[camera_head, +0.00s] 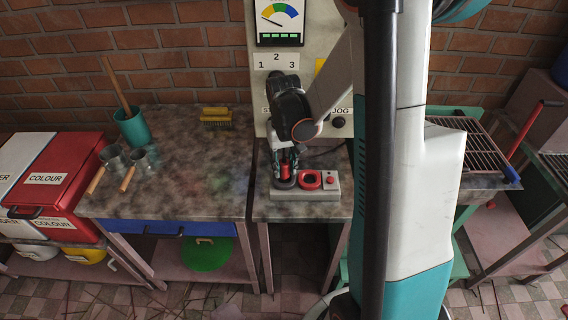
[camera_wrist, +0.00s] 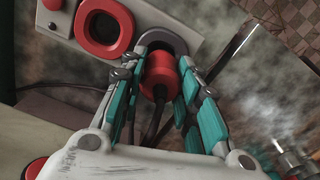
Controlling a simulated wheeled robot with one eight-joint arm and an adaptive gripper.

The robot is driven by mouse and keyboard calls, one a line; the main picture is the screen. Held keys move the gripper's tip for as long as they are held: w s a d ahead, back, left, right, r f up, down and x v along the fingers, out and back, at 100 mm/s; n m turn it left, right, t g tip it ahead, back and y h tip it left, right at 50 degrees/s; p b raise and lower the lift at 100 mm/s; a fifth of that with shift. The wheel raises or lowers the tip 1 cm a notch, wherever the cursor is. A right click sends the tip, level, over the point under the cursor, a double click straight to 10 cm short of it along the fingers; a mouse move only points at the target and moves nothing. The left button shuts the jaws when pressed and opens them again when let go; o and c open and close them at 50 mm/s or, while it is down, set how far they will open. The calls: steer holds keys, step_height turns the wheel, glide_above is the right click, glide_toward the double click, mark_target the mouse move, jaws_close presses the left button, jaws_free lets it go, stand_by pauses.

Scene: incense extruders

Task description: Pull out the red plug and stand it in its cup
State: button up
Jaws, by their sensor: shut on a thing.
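The red plug (camera_wrist: 159,72) is between the two fingers of my gripper (camera_wrist: 164,58) in the wrist view, with a dark cable running from its near end. My gripper is shut on it. The plug is at the grey-rimmed socket (camera_wrist: 178,42); whether it is fully seated cannot be told. The red-rimmed cup (camera_wrist: 104,27) is beside that socket and is empty. In the head view, the red plug (camera_head: 285,171) shows below my gripper (camera_head: 286,158), over the grey-rimmed socket (camera_head: 283,184), with the red-rimmed cup (camera_head: 310,180) to its right.
A red button (camera_head: 330,180) is on the same grey base (camera_head: 300,194), right of the cup. A panel with a gauge (camera_head: 280,22) stands behind. The left table (camera_head: 190,160) holds a teal pot (camera_head: 132,128), metal cups and a brush (camera_head: 216,117).

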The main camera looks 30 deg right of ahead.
mark_target(284, 161)
steer(key=shift+f+b, duration=0.95)
steer(key=shift+f, duration=0.2)
steer(key=o, duration=1.1)
steer(key=shift+o, duration=0.2)
steer(key=shift+r, duration=0.15)
step_height(284, 161, up, 12)
steer(key=shift+f, duration=0.1)
steer(key=s+a+r+n+t, duration=0.2)
steer(key=s+a+r+t, duration=0.1)
steer(key=s+a, duration=0.3)
steer(key=s+a+r+n+t, duration=0.1)
steer(key=s+a+r+t, duration=0.2)
steer(key=s+a, duration=0.4)
steer(key=shift+a+r+n+t, duration=0.35)
steer(key=shift+a+n+t, duration=0.05)
steer(key=shift+a+t, duration=0.25)
